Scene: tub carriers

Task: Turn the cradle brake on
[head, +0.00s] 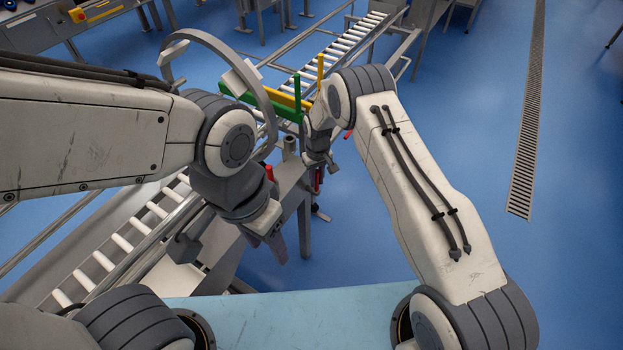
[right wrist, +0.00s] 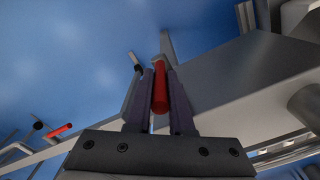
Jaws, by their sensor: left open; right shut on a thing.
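A grey cradle ring (head: 262,82) stands over the roller line in the head view. My right gripper (head: 318,172) is shut on a red lever handle beside the frame below the ring. I cannot tell from the pictures which lever sets the brake. My left gripper (head: 277,240) is open and empty, pointing down near the frame's front. Another red handle (head: 269,172) shows behind the left wrist.
A roller conveyor (head: 120,242) runs at the left, and another (head: 345,42) continues behind. Green (head: 297,98) and yellow (head: 320,72) bars stand behind my right wrist. A further red handle (right wrist: 62,130) shows in the right wrist view.

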